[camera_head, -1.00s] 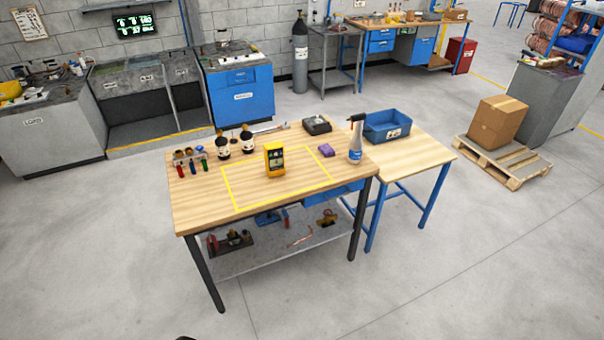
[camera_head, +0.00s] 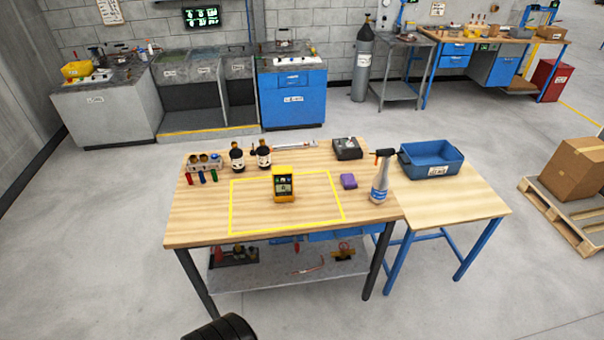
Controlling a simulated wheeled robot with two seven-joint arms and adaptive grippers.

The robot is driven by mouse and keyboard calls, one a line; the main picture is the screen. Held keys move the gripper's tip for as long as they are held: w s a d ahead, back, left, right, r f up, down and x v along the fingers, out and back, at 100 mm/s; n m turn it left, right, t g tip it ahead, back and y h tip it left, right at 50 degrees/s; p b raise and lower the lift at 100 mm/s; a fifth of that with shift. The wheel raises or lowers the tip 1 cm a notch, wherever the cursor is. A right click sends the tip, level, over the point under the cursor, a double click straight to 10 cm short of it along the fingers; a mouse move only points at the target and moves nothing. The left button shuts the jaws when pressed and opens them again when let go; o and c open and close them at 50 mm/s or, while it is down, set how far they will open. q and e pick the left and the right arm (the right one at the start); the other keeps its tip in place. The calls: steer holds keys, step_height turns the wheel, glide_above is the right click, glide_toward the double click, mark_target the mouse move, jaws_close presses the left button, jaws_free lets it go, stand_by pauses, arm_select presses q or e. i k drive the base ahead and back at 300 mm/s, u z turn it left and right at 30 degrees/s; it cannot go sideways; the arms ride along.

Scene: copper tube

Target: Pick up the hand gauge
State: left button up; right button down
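The hand gauge looks to be the yellow device with a dark face (camera_head: 284,184). It stands upright inside the yellow taped outline on the wooden workbench (camera_head: 200,228). Nothing touches it. A dark rounded part at the bottom edge of the head view looks like a piece of my own arm. Neither gripper's fingers show in the view.
A blue bin (camera_head: 432,160) is on the right side table. Open floor lies in front.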

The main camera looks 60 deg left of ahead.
mark_target(283, 191)
steer(key=u, duration=0.35)
steer(key=i, duration=1)
steer(key=u, duration=1.5)
steer(key=i, duration=0.75)
steer(key=u, duration=0.9)
